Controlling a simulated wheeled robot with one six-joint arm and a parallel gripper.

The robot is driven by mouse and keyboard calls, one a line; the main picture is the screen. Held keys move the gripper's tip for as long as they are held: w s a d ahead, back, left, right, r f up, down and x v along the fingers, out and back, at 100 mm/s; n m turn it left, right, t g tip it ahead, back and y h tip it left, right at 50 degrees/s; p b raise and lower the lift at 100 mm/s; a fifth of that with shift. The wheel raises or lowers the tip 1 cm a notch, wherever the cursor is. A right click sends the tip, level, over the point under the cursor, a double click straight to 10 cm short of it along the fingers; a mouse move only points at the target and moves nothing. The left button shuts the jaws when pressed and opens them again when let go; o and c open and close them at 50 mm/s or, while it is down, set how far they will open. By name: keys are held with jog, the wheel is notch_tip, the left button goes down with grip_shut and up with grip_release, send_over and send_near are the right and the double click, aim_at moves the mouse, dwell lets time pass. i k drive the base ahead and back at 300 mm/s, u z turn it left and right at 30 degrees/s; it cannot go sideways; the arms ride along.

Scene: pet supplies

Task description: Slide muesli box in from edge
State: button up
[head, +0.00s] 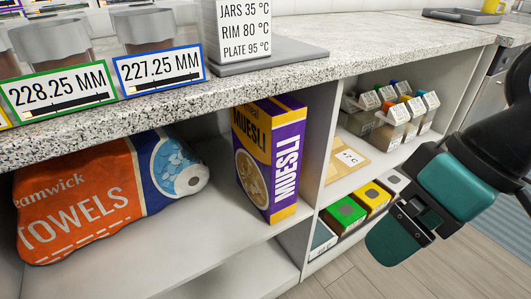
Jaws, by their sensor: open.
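The muesli box (268,160), yellow and purple with a bowl picture, stands upright on the white shelf (190,245) under the counter. Its lower front corner is close to the shelf's front edge; the exact gap or overhang is hard to tell. The box is near the upright divider on its right. My gripper (392,243), teal and black, is at the right of the head view, in front of the neighbouring compartment. It is open, holds nothing visible and is clear of the box. One finger is partly hidden by the gripper body.
An orange and blue towels bag (105,195) lies left of the box, with bare shelf between. The divider (319,130) separates a right bay holding small containers (398,112) and coloured boxes (345,213). The speckled counter (200,95) overhangs above, bearing labelled jars.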

aim_at(268, 134)
jog(key=u, duration=0.95)
jog(key=k, duration=0.45)
jog(key=z, duration=0.4)
